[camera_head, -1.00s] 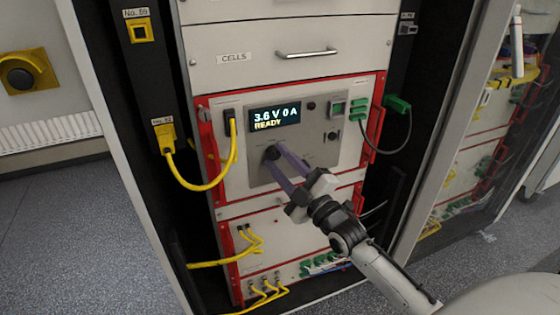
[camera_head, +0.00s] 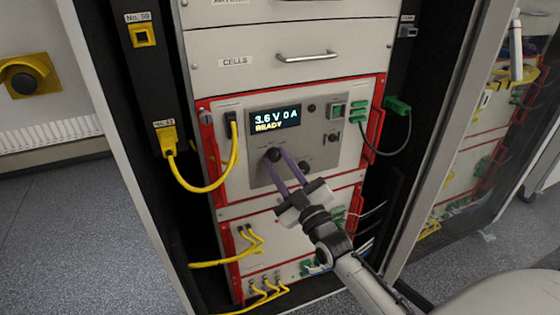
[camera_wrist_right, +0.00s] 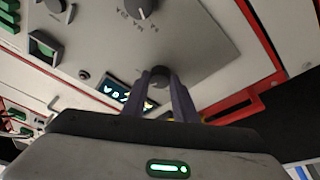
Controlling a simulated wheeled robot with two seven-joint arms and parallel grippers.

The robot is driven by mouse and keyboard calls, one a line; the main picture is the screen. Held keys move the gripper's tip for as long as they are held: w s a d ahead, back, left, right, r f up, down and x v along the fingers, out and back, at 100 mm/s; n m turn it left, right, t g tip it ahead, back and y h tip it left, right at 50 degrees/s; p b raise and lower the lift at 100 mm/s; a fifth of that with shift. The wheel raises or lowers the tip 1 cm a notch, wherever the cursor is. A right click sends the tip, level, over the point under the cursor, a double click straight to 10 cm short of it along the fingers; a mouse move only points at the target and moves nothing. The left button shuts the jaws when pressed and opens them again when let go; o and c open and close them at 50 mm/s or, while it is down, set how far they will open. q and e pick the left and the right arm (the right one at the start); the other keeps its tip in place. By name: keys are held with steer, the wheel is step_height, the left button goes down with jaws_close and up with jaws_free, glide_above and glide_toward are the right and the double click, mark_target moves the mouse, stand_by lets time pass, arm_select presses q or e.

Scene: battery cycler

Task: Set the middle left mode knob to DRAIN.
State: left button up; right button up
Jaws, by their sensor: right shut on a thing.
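The left mode knob (camera_head: 273,155) is a dark round knob on the grey panel (camera_head: 335,148), below the display (camera_head: 275,118), which reads "3.6 V 0 A READY". My right gripper (camera_head: 275,157) has its two long purple fingers on either side of this knob, shut on it. In the right wrist view the knob (camera_wrist_right: 159,73) shows between the fingertips (camera_wrist_right: 160,80). The fingers partly cover it, and its pointer and mode labels cannot be read. My left gripper is not in view.
A yellow cable (camera_head: 205,188) loops left of the panel, and a dark cable with a green plug (camera_head: 397,105) hangs at right. Red handles (camera_head: 375,135) flank the unit. A drawer marked CELLS (camera_head: 265,58) is above; more yellow cables (camera_head: 250,240) are below.

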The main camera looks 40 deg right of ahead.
steer(key=shift+a+m+h+p, duration=0.15)
steer(key=shift+m+h, duration=0.35)
steer(key=shift+m, duration=0.55)
steer(key=shift+d+m+h+p, duration=0.1)
steer(key=shift+m+h+p, duration=0.3)
steer(key=shift+m, duration=0.65)
steer(key=o, duration=1)
steer(key=shift+o, duration=0.2)
steer(key=v, duration=1)
steer(key=shift+a+b, duration=0.15)
steer(key=shift+b, duration=0.15)
steer(key=shift+s, duration=0.1)
